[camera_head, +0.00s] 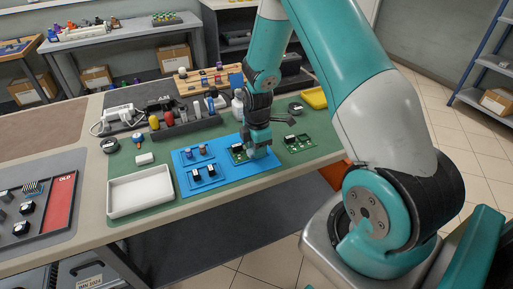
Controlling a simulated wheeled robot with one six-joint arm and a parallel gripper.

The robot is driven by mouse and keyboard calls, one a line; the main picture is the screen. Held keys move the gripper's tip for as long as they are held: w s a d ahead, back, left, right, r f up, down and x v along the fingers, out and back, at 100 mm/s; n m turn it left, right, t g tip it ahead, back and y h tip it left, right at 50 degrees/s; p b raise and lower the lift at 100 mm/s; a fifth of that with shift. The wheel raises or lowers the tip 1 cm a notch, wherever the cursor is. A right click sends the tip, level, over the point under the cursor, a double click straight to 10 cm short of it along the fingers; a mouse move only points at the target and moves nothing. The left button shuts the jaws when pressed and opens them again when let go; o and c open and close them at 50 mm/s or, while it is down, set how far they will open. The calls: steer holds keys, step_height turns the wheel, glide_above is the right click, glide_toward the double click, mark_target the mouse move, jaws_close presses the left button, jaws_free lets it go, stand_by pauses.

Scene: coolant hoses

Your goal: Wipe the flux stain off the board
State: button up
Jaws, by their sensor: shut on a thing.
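My gripper (259,153) points down over the right part of a blue mat (225,174) on the workbench. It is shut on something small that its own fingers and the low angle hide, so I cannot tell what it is. A green circuit board (236,154) with dark parts lies on the blue mat, just left of and partly behind the gripper. A second green board (297,143) lies to the right on the green mat. I cannot make out a flux stain on either board.
A white tray (140,211) stands left of the blue mat, with a small white block (145,159) behind it. Capacitors and dark parts sit on the blue mat's left half. A dark organizer (186,126), bottles and a yellow tray (314,98) stand behind. An OLD-labelled tray (60,205) is far left.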

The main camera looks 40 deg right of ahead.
step_height(320, 180, up, 6)
steer(key=p, duration=0.4)
steer(key=shift+f, duration=0.2)
steer(key=shift+a, duration=0.1)
